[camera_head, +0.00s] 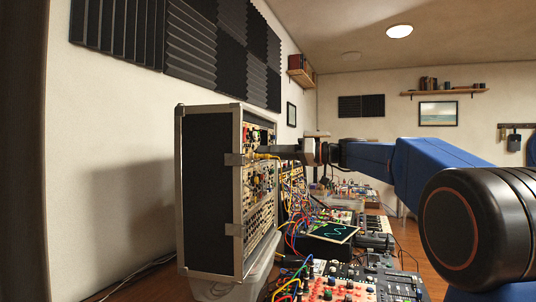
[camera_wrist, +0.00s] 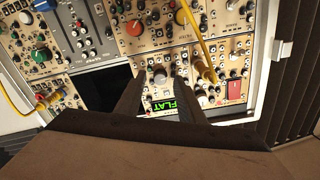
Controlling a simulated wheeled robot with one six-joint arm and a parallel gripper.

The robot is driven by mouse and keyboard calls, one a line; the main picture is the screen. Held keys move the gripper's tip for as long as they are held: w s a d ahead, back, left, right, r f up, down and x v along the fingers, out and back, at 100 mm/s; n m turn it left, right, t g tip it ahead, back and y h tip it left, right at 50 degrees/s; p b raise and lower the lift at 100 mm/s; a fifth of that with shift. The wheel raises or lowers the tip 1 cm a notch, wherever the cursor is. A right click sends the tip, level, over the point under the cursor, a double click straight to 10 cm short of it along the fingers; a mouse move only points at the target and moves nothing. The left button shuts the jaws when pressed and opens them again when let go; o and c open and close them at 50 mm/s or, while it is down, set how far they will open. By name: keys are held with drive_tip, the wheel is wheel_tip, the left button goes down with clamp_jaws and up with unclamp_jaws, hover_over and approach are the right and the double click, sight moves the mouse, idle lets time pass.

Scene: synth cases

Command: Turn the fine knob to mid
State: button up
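A tall synth case (camera_head: 208,190) with a black side and metal edges stands on the left in the head view; its panel faces right. My gripper (camera_head: 262,152) reaches in from the right, close to the upper panel. I cannot read a "fine" label or see where the knob points.
A yellow cable (camera_wrist: 197,40) hangs from the panel just right of the fingers in the wrist view. A red-orange knob (camera_wrist: 135,27) sits up-left, and a red square part (camera_wrist: 234,90) right. Several coloured cables (camera_head: 296,200) hang below my arm in the head view.

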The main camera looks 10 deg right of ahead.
drive_tip(key=shift+w+a, duration=0.15)
drive_tip(key=shift+a, duration=0.1)
drive_tip(key=shift+c, duration=0.5)
clamp_jaws()
drive_tip(key=m, duration=1.8)
drive_tip(key=shift+g, duration=0.4)
drive_tip(key=shift+m, duration=0.3)
